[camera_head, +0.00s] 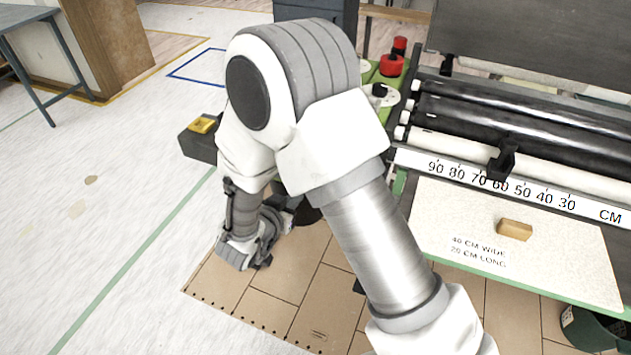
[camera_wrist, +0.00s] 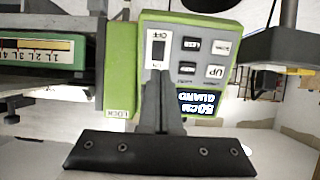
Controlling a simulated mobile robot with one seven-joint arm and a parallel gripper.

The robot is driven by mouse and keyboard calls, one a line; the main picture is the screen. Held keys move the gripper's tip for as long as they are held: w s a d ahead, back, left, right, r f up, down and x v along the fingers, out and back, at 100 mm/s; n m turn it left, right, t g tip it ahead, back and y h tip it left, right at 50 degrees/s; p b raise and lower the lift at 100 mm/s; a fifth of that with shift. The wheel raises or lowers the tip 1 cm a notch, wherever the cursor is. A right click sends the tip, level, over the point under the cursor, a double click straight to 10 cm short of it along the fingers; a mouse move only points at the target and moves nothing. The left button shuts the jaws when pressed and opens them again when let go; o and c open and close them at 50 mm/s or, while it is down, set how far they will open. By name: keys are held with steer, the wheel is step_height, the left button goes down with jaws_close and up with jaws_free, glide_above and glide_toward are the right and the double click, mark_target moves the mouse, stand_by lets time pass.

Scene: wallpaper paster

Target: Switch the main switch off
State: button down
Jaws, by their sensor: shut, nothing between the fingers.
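In the wrist view a light grey control panel with a green side carries the main switch (camera_wrist: 157,50), a small rocker marked OFF at its upper end. My gripper (camera_wrist: 158,76) shows there as dark fingers closed together, with nothing between them. The fingertips overlap the lower end of the switch in the picture. I cannot tell whether they touch it. In the head view my gripper (camera_head: 288,208) is low beside the machine, partly hidden by my arm, and the switch is hidden.
The paster machine's rollers (camera_head: 520,120) and white board (camera_head: 560,262), with a tan block (camera_head: 514,229), lie right of my arm. Open floor (camera_head: 110,210) is at left.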

steer(key=b+x, duration=0.4)
steer(key=x, duration=1)
